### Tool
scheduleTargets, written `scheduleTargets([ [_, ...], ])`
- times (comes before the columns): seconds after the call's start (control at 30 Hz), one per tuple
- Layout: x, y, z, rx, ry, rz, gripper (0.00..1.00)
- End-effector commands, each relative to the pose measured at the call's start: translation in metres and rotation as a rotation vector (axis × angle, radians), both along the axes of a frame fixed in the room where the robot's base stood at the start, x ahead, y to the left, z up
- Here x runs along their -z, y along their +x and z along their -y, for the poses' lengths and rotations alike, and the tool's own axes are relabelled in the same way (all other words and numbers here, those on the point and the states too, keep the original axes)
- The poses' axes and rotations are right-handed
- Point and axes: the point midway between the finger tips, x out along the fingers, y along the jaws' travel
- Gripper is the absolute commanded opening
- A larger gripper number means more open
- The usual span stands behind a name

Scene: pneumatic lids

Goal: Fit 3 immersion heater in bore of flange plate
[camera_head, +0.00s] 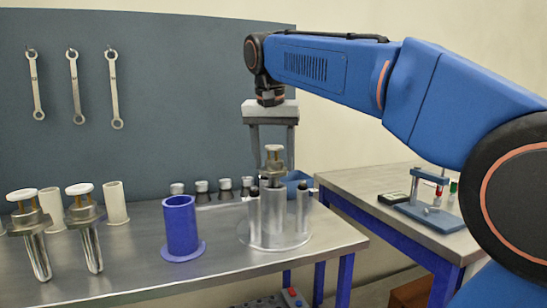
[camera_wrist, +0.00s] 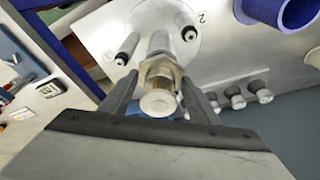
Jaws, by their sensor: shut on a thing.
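My gripper (camera_head: 273,160) is shut on an immersion heater (camera_head: 273,172), which also shows between the fingers in the wrist view (camera_wrist: 160,82). It has a pale cap, a brassy neck and a hex collar, and stands about upright. Its metal tube points down to the middle of the round flange plate (camera_head: 255,241), between black-tipped posts; the plate also shows in the wrist view (camera_wrist: 98,38). I cannot tell whether the tip is in the bore.
A blue flanged cylinder (camera_head: 181,226) stands left of the plate. White sleeves (camera_head: 116,204) stand behind the left heaters. Several black-and-grey knobs (camera_head: 201,190) line the bench's back. Wrenches (camera_head: 75,87) hang on the panel. A second table (camera_head: 370,185) stands at right.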

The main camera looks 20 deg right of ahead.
Motion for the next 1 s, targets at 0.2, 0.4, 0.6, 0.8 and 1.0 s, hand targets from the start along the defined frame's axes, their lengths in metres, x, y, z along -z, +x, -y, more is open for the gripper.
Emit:
scheduleTargets([
  [0.2, 0.003, 0.000, 0.000, 0.000, 0.000, 0.001, 0.30],
  [0.4, 0.007, 0.000, 0.000, 0.000, 0.000, 0.001, 0.30],
  [0.6, 0.010, 0.000, 0.000, 0.000, 0.000, 0.001, 0.30],
  [0.8, 0.014, 0.000, 0.000, 0.000, 0.000, 0.001, 0.30],
  [1.0, 0.017, 0.000, 0.000, 0.000, 0.000, 0.001, 0.30],
])
